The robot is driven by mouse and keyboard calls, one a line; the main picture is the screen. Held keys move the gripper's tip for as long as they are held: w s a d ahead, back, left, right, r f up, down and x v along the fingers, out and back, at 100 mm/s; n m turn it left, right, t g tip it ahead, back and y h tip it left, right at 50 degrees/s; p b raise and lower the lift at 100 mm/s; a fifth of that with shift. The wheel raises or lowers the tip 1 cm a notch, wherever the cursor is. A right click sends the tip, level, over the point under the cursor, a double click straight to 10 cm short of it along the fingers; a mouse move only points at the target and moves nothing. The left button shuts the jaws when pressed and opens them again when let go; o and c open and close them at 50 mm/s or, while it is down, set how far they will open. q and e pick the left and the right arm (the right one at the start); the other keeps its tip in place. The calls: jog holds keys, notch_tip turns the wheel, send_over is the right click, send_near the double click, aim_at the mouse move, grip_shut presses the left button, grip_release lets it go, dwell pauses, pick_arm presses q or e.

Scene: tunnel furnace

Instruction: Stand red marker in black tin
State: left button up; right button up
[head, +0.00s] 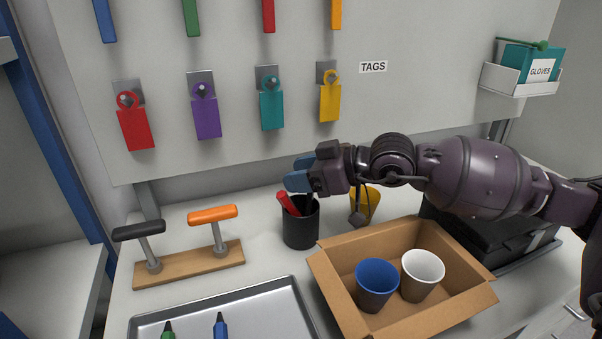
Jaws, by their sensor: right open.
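The black tin (300,229) stands upright on the bench, left of the cardboard box. The red marker (288,204) is in the tin, leaning left, with its upper part above the rim; its lower end is hidden inside. My right gripper (300,180) is just above the tin, its blue fingertips pointing left. It is open, and the red marker's top is a little below the fingertips. A dark shape beside the marker at the rim is too small to identify. My left gripper is out of view.
A cardboard box (474,299) holds a blue cup (378,276) and a white cup (423,268). A yellow cup (371,203) is partly hidden behind my right arm. A metal tray (262,293) has green and blue markers. A wooden stand (190,266) holds two handled tools. Tags hang on the wall.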

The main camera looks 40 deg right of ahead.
jog(key=shift+r, duration=0.1)
notch_tip(320, 180, up, 20)
jog(key=p, duration=0.2)
dwell(0.5)
dwell(0.9)
